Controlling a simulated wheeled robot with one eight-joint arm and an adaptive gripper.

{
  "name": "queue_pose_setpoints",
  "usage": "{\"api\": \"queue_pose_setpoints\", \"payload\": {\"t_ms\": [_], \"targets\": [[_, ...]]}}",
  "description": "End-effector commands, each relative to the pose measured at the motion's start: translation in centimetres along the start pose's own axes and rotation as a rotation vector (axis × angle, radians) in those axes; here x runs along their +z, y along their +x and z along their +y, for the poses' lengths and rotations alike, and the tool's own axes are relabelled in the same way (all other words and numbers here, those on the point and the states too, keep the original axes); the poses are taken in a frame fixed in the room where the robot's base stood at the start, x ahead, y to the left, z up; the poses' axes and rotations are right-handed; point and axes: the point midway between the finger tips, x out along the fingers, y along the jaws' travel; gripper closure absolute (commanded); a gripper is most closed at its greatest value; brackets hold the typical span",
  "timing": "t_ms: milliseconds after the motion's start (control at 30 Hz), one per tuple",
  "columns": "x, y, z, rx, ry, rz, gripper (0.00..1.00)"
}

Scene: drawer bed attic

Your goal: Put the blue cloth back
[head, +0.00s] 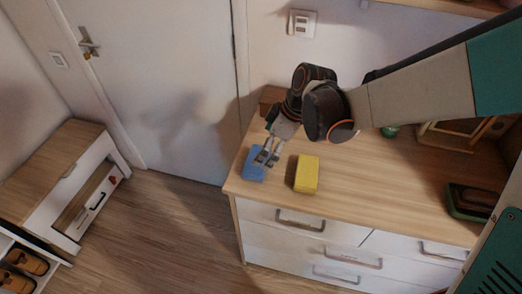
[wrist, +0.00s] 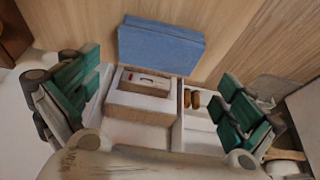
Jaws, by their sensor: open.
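The blue cloth (head: 252,170) is a flat folded block at the left end of the wooden dresser top, close to its edge. My gripper (head: 267,158) is over it in the head view and partly covers it. In the wrist view the blue cloth (wrist: 160,47) lies beyond the fingertips. My gripper (wrist: 160,105) is open there, with its green-padded fingers wide apart and nothing between them. I cannot tell whether a fingertip touches the cloth.
A yellow block (head: 306,174) stands just right of the cloth. A green tray (head: 466,202) is at the dresser's right. A low cabinet (head: 75,165) with an opening in its front stands by the left wall. Shoes (head: 25,262) sit on a shelf. The floor between is clear.

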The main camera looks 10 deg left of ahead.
Motion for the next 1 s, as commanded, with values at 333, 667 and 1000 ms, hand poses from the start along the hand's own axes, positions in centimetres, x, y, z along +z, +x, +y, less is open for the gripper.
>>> {"api": "queue_pose_setpoints", "payload": {"t_ms": [333, 667, 1000], "targets": [[-0.2, -4.4, -0.3, -0.002, -0.005, 0.0, 0.0], [-0.1, -4.6, -0.3, -0.001, -0.003, 0.0, 0.0], [0.0, -4.6, -0.1, 0.0, 0.0, 0.0, 0.0]]}}
